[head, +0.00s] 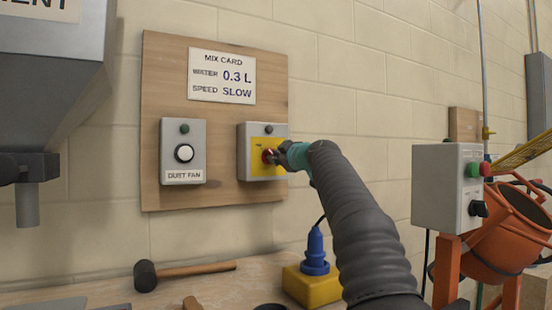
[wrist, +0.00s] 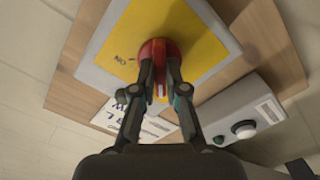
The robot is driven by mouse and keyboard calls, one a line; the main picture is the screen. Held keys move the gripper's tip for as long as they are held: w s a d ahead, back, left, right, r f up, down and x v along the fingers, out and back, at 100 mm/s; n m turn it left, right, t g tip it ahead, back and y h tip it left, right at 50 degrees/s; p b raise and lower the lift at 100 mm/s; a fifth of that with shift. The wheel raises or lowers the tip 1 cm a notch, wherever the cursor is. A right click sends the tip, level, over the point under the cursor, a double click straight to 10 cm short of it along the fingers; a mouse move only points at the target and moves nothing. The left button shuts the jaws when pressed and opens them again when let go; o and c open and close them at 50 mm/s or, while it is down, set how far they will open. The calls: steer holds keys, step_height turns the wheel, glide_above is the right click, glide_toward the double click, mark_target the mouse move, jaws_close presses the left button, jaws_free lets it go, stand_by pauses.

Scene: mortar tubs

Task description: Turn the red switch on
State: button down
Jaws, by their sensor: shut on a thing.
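The red switch (head: 267,156) is a round red knob on a yellow plate of a grey box, on a wooden board on the wall. In the wrist view the red switch (wrist: 158,50) sits between the fingertips, with a pale line on its grip. My gripper (head: 281,155) reaches it from the right in the head view. Its fingers are closed on the knob in the wrist view (wrist: 160,80). Lettering on the yellow plate (wrist: 195,50) is partly readable; the gripper hides part of the knob.
Left of the switch is a dust fan box (head: 183,135) with a white button. A mix card (head: 221,76) hangs above. A mallet (head: 180,272) and a blue plug on a yellow block (head: 312,287) are on the bench below. An orange mixer (head: 505,235) stands right.

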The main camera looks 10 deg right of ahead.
steer(key=m+p, duration=0.2)
steer(key=m, duration=1.5)
steer(key=shift+m, duration=0.4)
stand_by(0.4)
steer(key=c, duration=1.2)
jaws_free()
steer(key=shift+s, duration=0.1)
